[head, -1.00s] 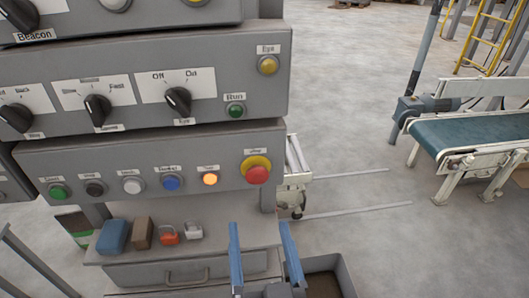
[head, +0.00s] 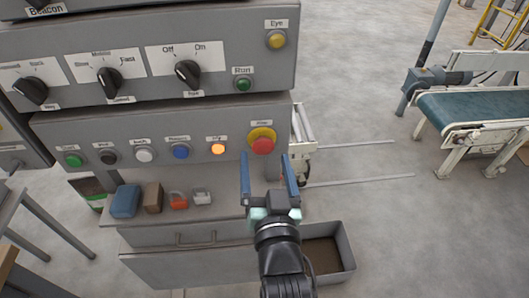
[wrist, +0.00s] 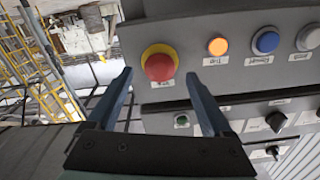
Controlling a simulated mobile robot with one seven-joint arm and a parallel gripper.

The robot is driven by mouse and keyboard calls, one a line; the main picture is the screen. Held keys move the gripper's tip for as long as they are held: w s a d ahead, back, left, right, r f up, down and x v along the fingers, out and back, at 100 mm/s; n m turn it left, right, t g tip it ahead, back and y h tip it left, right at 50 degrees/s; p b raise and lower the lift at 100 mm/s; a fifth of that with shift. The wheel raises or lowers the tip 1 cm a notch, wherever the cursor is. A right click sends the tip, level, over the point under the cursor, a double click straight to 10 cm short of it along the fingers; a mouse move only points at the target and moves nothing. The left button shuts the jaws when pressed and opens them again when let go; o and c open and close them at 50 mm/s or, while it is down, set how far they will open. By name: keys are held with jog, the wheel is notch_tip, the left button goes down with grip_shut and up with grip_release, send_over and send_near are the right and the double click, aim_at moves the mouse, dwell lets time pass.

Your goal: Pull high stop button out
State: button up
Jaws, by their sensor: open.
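A red mushroom button (head: 262,146) on a yellow ring sits at the right end of the lower grey button panel, under a small label too blurred to read surely. It also shows in the wrist view as a red button (wrist: 159,67), upside down, between the two blue fingers. My gripper (head: 265,157) is open and empty. Its fingers point up at the panel, just below the red button in the head view. I cannot tell how far the fingertips are from it, but they do not grip it.
An orange lit button (head: 218,149) and a blue button (head: 180,151) are left of the red one. Knobs and a green button (head: 243,85) sit on the panel above. Below are a shelf with a padlock (head: 202,197) and an open bin (head: 347,262). A conveyor (head: 470,105) stands right.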

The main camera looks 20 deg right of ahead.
aim_at(263, 144)
jog(key=shift+x, duration=1.3)
grip_shut()
